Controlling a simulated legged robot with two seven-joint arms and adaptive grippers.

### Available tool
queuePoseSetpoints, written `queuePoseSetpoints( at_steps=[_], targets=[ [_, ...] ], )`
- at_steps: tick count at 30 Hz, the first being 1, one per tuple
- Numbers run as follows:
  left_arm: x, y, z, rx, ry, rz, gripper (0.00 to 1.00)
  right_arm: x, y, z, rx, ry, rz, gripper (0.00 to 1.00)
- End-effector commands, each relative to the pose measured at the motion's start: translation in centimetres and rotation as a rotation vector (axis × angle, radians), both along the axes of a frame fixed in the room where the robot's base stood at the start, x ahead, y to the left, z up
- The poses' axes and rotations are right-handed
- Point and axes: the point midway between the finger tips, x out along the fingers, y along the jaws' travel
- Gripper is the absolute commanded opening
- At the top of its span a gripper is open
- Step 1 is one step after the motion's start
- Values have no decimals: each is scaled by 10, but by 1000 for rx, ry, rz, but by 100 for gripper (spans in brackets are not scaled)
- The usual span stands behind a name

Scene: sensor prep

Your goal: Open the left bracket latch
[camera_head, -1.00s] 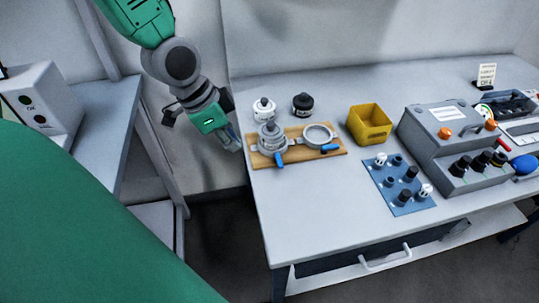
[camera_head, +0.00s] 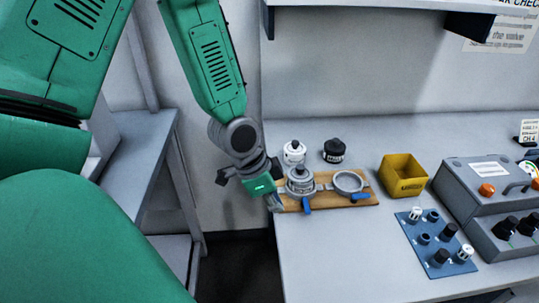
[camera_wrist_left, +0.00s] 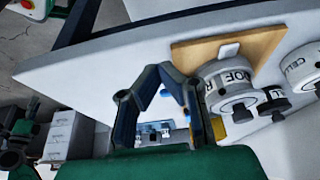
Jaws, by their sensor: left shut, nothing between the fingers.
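The left bracket (camera_head: 300,189) is a grey ring clamp on a wooden board (camera_head: 330,202), with a grey and white cylinder standing in it. Its blue latch handle (camera_head: 306,205) points toward the table's front. The right bracket (camera_head: 348,182) is an empty grey ring with its own blue handle (camera_head: 361,197) lying to the right. My left gripper (camera_head: 274,202) is just left of the board, beside the left bracket. In the left wrist view its fingers (camera_wrist_left: 152,74) are shut and empty; the board (camera_wrist_left: 250,45) and a lettered cylinder (camera_wrist_left: 226,82) are beyond them. My right gripper is out of view.
A white-topped jar (camera_head: 294,153) and a black jar (camera_head: 334,151) stand behind the board. A yellow bin (camera_head: 403,176), a blue pad with knobs (camera_head: 436,243) and a grey control box (camera_head: 490,200) stand to the right. The table front is clear.

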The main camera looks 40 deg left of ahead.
Motion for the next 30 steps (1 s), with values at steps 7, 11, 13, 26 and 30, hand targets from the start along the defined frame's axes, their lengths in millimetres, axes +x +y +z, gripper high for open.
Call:
queuePoseSetpoints(
  at_steps=[7, 11, 13, 26, 30],
  targets=[
    [24, -20, -15, 1, -2, 0, 0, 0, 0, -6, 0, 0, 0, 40],
    [32, -27, -15, 2, -1, 0, 0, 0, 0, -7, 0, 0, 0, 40],
    [34, -29, -15, 1, -1, 0, 0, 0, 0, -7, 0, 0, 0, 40],
    [35, -30, -15, 1, -1, 5, 0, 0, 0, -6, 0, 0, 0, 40],
    [36, -33, -14, 2, 0, 23, 0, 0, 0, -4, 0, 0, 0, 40]
  ],
)
